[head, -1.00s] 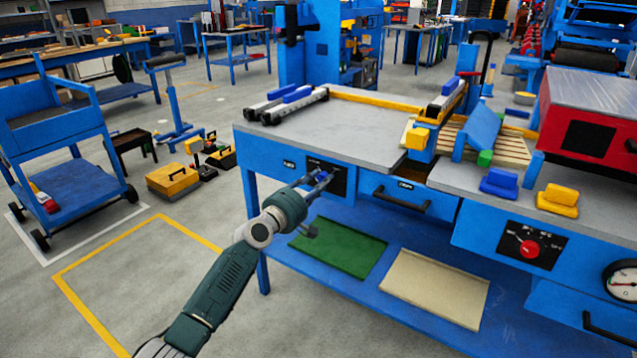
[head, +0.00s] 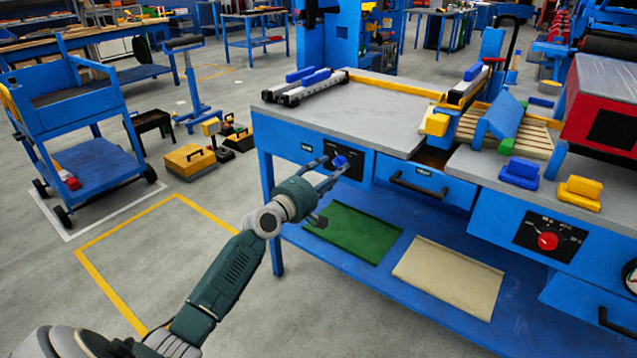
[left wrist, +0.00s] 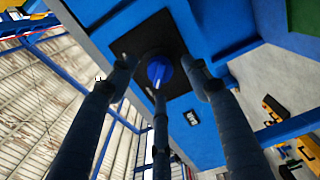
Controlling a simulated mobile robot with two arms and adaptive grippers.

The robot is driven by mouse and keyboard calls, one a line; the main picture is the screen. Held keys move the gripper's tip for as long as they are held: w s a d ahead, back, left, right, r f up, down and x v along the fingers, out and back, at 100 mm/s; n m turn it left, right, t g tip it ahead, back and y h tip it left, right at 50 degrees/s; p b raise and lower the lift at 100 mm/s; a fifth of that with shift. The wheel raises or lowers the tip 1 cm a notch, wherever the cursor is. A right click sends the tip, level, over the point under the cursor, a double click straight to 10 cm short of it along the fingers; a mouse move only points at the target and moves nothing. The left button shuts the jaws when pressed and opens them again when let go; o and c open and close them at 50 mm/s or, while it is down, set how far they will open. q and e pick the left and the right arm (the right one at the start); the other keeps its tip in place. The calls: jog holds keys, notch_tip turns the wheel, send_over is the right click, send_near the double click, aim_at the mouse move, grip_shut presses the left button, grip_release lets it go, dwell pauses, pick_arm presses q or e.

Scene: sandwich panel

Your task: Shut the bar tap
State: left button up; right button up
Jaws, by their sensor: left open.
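The bar tap appears as a blue knob (head: 340,161) on a black plate (head: 352,172) in the blue bench front. In the left wrist view the blue knob (left wrist: 158,71) sits near the middle of its black plate, with a pale mark on it. My left gripper (head: 333,166) is open in front of the knob. In the left wrist view its fingers (left wrist: 160,68) spread to the left, right and below the knob, with gaps at the sides. Whether the lower finger touches the knob I cannot tell. My right gripper is not in view.
A drawer handle (head: 418,189) juts out right of the plate. A red dial (head: 548,241) is farther right. The lower shelf holds a green mat (head: 352,232) and a beige mat (head: 448,276). Open floor with yellow lines lies left of the bench.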

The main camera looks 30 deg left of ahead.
pick_arm(q)
jog(key=s, duration=0.9)
